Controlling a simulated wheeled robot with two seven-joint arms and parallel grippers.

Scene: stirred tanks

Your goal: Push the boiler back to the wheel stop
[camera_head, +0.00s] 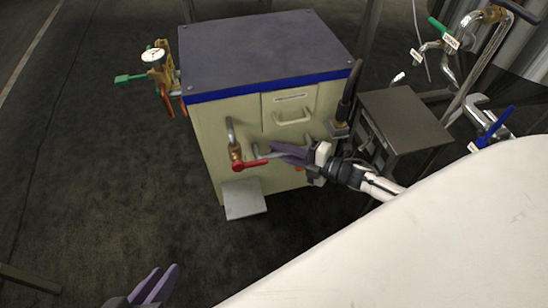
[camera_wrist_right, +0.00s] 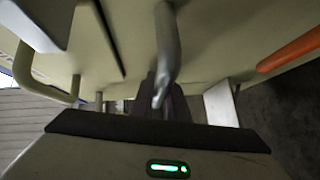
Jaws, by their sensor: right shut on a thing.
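The boiler (camera_head: 225,135) is a beige cabinet with a blue band and a dark grey top, standing upright in the middle of the head view. My right gripper (camera_head: 274,151) is at its front face, below the drawer handle. It is shut on a grey bar handle (camera_wrist_right: 165,50), which runs down between the fingers in the right wrist view. My left gripper (camera_head: 154,286) shows only its purple fingers at the bottom edge, away from the boiler; their gap is unclear. I cannot make out the wheel stop; the boiler's rear base is hidden.
A red-handled tap (camera_head: 250,164) sticks out of the boiler's front, above a grey plate (camera_head: 244,198). A gauge with valves (camera_head: 153,56) is at its left side. A grey box (camera_head: 405,120) and steel pipes (camera_head: 470,60) stand right. The floor at left is clear.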

